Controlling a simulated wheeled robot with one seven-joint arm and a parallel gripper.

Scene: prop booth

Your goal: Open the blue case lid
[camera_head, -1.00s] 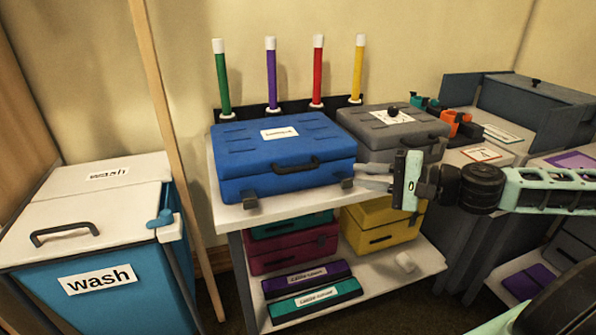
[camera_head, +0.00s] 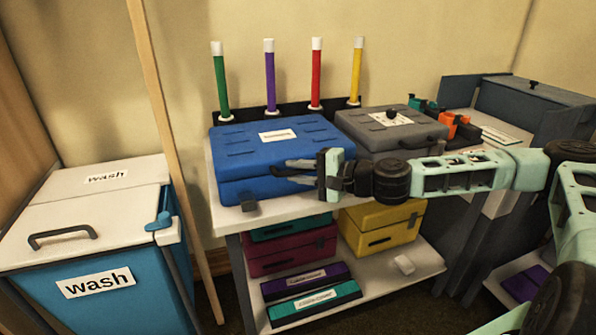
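The blue case (camera_head: 240,158) sits on the white top shelf of a rack, its lid shut, with a white label on top. One latch (camera_head: 249,205) hangs at its lower front left. My gripper (camera_head: 284,170) is at the front right of the case, its fingers pointing left across the case's front near the handle. The gripper hides the handle and the right latch. The fingers look spread apart, with a narrow gap between them; whether they touch the handle I cannot tell.
A grey case (camera_head: 375,132) stands right of the blue one. Several coloured tubes stand in a black rack (camera_head: 290,107) behind. A wash bin (camera_head: 90,225) stands at left, beside a wooden post (camera_head: 170,150). The lower shelf (camera_head: 425,262) holds more cases.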

